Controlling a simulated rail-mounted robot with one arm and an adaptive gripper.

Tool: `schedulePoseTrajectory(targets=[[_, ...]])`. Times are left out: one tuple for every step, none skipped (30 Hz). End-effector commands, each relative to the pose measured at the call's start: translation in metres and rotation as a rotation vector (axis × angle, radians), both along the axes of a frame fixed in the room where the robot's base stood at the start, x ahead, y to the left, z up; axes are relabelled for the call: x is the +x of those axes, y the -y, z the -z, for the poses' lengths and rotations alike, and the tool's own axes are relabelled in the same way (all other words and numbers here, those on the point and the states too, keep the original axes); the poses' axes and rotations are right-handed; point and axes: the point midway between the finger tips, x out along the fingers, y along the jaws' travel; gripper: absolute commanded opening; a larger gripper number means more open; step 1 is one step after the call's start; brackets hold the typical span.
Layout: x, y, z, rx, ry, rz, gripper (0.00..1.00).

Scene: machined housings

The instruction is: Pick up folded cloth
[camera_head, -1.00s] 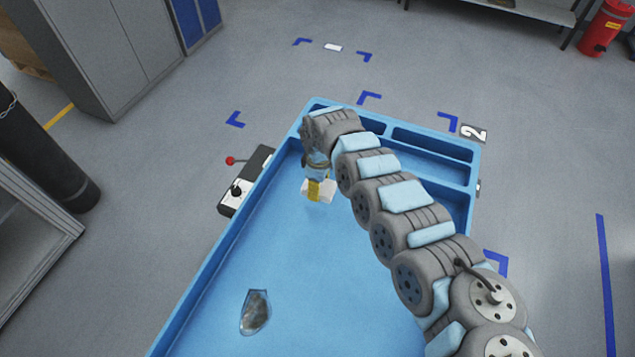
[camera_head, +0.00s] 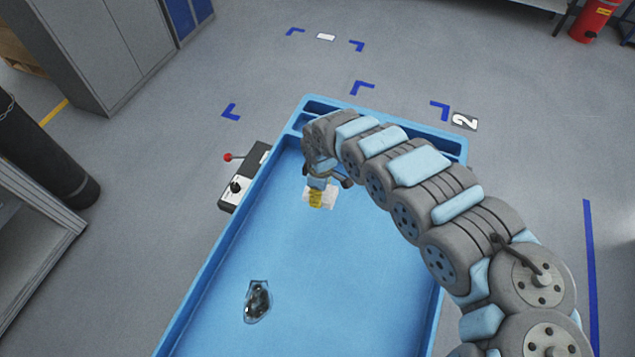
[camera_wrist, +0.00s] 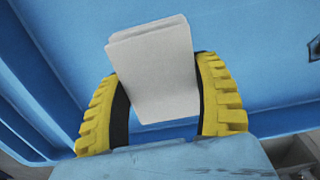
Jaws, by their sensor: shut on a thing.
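The folded cloth (camera_wrist: 155,75) is a white, layered rectangular pad. It sits between the two yellow ribbed fingers of my gripper (camera_wrist: 158,70) in the wrist view, tilted slightly, with its folded end sticking out beyond the fingertips. In the head view the cloth (camera_head: 329,201) shows as a small white patch behind and beside a yellow finger of my gripper (camera_head: 316,199), over the upper part of the blue tray. The gripper is shut on the cloth. I cannot tell how far the cloth is above the tray floor.
The blue tray (camera_head: 300,270) has raised walls and narrow compartments at its far end. A clear bag with a dark part (camera_head: 257,300) lies on its floor. A control box (camera_head: 243,178) with a red knob stands outside the left wall. The tray's middle is clear.

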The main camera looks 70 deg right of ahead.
Motion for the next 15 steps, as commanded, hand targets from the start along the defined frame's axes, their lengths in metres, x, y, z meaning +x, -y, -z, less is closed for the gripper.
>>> schedulePoseTrajectory(targets=[[-0.002,-0.004,-0.009,0.001,-0.005,-0.006,0.34],[-0.003,-0.006,-0.010,0.001,-0.003,-0.007,0.34],[-0.005,-0.009,-0.010,0.003,-0.003,-0.008,0.34],[-0.007,-0.011,-0.011,0.005,-0.004,-0.008,0.34],[-0.009,-0.012,-0.012,0.004,-0.004,-0.008,0.34],[-0.010,-0.013,-0.014,0.001,-0.002,-0.005,0.34],[-0.012,-0.014,-0.015,-0.002,-0.003,-0.004,0.34],[-0.015,-0.015,-0.016,-0.001,-0.005,-0.001,0.34],[-0.017,-0.018,-0.017,0.000,-0.006,-0.002,0.34],[-0.017,-0.020,-0.017,0.002,-0.003,-0.003,0.34],[-0.017,-0.022,-0.018,0.001,-0.001,-0.004,0.34],[-0.019,-0.024,-0.019,0.001,0.001,-0.005,0.34],[-0.020,-0.026,-0.019,0.003,0.001,-0.004,0.34],[-0.022,-0.027,-0.019,0.004,-0.001,-0.004,0.34],[-0.023,-0.029,-0.019,0.005,-0.002,-0.004,0.34]])
